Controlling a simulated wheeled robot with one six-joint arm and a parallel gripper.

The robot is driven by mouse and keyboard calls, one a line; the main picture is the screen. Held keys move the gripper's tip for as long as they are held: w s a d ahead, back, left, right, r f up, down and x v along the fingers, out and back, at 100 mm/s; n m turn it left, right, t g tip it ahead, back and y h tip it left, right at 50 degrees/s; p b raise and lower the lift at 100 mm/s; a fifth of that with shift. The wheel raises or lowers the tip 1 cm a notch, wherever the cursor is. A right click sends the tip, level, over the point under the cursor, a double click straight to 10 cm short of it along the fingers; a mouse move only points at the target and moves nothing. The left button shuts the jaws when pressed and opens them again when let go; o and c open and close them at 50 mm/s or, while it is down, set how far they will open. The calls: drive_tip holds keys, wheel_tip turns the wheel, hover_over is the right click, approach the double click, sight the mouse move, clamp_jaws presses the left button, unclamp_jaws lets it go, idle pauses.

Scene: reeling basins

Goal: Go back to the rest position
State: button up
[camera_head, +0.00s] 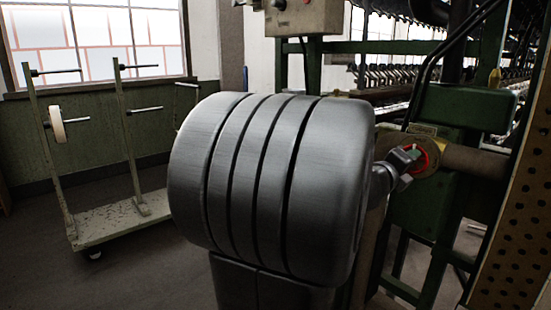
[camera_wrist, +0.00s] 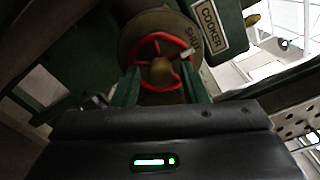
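A red handwheel (camera_wrist: 160,39) with a brass hub (camera_wrist: 161,71) sits on a round brass-coloured plate in the wrist view. It also shows partly in the head view (camera_head: 425,157). My gripper (camera_wrist: 161,75) points at the wheel, its two fingers apart on either side of the hub. Whether the fingers touch the rim cannot be told. In the head view my gripper (camera_head: 411,156) is close in front of the wheel, partly hidden by my large grey arm link.
A label reading COOKER (camera_wrist: 210,24) is beside the wheel, with SHUT marked on the plate. A green machine frame (camera_head: 465,107) stands behind. A perforated panel (camera_head: 511,230) is at right. A wheeled rack (camera_head: 122,217) stands at left on open floor.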

drive_tip(key=shift+s+a+n+p, duration=0.35)
drive_tip(key=shift+n+p, duration=2.6)
drive_tip(key=shift+n, duration=0.3)
drive_tip(key=shift+s+a+n+p, duration=0.3)
drive_tip(key=shift+a+n+p, duration=0.1)
drive_tip(key=shift+n+p, duration=2.7)
drive_tip(key=shift+s+a+n+p, duration=0.35)
drive_tip(key=shift+n+p, duration=2.4)
drive_tip(key=shift+n, duration=0.7)
